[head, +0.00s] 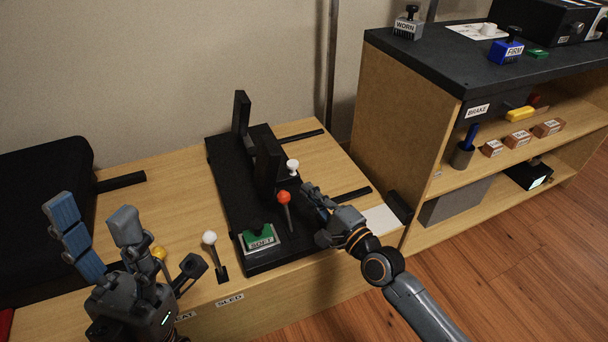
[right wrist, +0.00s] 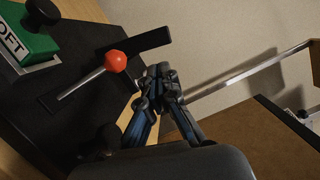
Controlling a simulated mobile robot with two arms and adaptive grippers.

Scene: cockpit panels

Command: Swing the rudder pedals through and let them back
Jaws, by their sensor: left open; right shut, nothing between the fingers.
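Two upright black plates, apparently the rudder pedals, stand on a black base (head: 225,180) in the head view: a far one (head: 241,112) and a nearer one (head: 268,160). The nearer one stands closer to the right gripper. My right gripper (head: 308,190) is shut and empty, just right of a red-ball lever (head: 284,198). In the right wrist view its fingertips (right wrist: 160,76) are together, beside the red ball (right wrist: 116,61); I see no clear contact. My left gripper (head: 95,215) is open and empty at the lower left, away from the pedals.
A white-knobbed lever (head: 292,165) stands beside the nearer plate. A green SOFT block (head: 260,238) sits at the base's front. Another white-ball lever (head: 209,238) and a yellow knob (head: 158,252) are near my left gripper. A shelf unit (head: 400,120) bounds the right.

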